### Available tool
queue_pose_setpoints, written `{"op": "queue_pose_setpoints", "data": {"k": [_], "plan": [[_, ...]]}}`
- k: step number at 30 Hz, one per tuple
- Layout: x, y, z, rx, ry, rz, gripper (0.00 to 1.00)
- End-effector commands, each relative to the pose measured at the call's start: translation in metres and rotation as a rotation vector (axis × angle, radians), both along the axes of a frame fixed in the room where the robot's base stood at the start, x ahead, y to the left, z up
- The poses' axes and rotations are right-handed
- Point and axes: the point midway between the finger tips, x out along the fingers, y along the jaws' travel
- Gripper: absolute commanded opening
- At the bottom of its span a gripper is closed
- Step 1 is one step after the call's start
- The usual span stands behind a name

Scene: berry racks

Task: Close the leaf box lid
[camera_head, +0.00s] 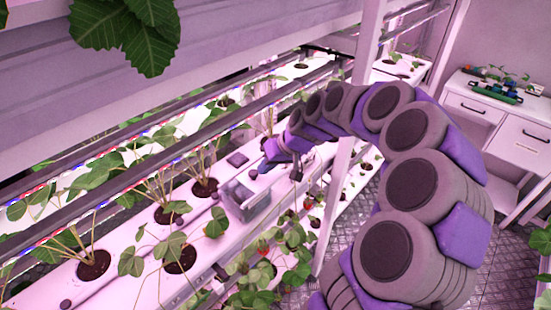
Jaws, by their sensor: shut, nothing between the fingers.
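The leaf box (250,203) is a small grey box on the white growing rack, near the middle of the camera_head view. Its top looks at least partly open, with a paler raised panel along its left side; whether that panel is the lid I cannot tell. My arm arches in from the lower right, and my gripper (296,173) hangs just beyond the box, to its upper right.
Strawberry plants (170,205) grow from holes along the white rack (135,225) on both sides of the box. A white upright post (337,205) stands right of the gripper. Metal rails run above the rack.

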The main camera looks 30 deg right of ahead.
Motion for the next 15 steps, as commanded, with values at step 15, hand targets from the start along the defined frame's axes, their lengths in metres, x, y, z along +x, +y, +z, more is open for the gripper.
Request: {"op": "queue_pose_setpoints", "data": {"k": [15], "plan": [[-0.02, 0.057, -0.001, 0.002, 0.005, 0.002, 0.0]]}}
